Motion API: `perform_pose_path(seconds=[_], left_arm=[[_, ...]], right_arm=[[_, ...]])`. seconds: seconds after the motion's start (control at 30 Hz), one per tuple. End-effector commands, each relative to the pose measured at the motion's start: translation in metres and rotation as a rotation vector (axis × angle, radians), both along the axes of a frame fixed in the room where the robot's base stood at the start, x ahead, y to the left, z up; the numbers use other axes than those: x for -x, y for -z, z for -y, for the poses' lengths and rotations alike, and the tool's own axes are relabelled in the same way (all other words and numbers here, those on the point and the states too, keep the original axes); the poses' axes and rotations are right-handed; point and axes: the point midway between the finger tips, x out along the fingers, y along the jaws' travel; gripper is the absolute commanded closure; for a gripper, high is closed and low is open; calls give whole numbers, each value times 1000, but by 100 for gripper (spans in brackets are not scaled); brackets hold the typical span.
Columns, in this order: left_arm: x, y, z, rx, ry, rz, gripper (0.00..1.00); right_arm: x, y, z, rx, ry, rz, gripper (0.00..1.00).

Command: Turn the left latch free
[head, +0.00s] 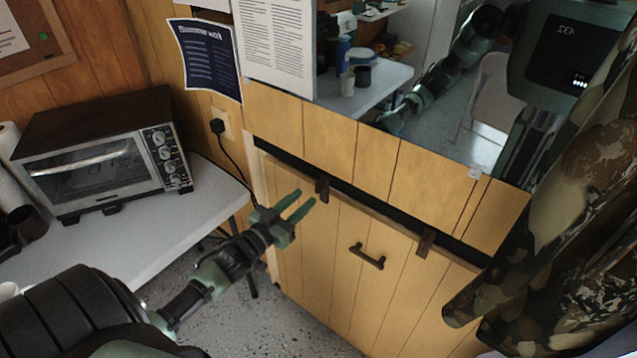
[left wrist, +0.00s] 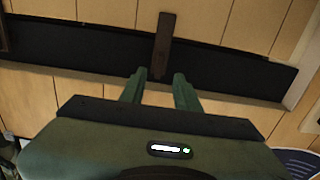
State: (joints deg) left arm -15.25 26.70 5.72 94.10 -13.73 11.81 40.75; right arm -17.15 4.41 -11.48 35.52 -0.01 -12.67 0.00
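The left latch (head: 322,188) is a small dark brown wooden bar on the top edge of a wood-plank panel (head: 342,285). It stands upright across the dark gap above the panel. It also shows in the left wrist view (left wrist: 163,40), crossing the dark strip. My left gripper (head: 305,198) is open and empty, just left of the latch in the head view. In the left wrist view its green fingertips (left wrist: 157,78) are either side of the latch's near end; I cannot tell whether they touch it. My right gripper is not in view.
A second latch (head: 426,242) sits farther right on the panel, with a dark handle (head: 367,256) between and below. A mirror (head: 400,100) above reflects my body. A toaster oven (head: 100,160) stands on a white table (head: 160,228) at left. A camouflage curtain (head: 560,220) hangs at right.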

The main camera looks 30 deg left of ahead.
Motion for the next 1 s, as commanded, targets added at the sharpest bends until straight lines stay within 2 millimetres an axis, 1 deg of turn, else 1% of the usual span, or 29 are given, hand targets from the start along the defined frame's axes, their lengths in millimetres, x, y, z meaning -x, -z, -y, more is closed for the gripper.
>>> perform_pose_path(seconds=[0.07, 0.23, 0.3, 0.43, 0.6, 0.83, 0.87, 0.9, 0.97, 1.0], left_arm=[[-10, -4, 1, 0, 2, 7, 68], [-38, -4, 3, 1, 0, 6, 68], [-49, -4, 4, 0, 0, 5, 68], [-65, -2, 5, 0, 0, 4, 68], [-74, -1, 6, -1, 0, 2, 68], [-74, -1, 6, -1, 0, 1, 68], [-74, -1, 6, -1, 0, 1, 74], [-74, -1, 6, -1, 0, 1, 85], [-74, -1, 6, -1, 0, 1, 100], [-74, -1, 6, -1, 0, 1, 100]], right_arm=[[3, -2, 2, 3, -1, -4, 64], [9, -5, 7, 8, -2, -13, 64], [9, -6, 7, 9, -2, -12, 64], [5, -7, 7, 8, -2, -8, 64], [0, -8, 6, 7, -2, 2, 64], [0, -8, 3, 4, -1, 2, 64], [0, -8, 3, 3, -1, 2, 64], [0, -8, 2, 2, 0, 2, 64], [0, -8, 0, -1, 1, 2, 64], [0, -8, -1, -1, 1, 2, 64]])
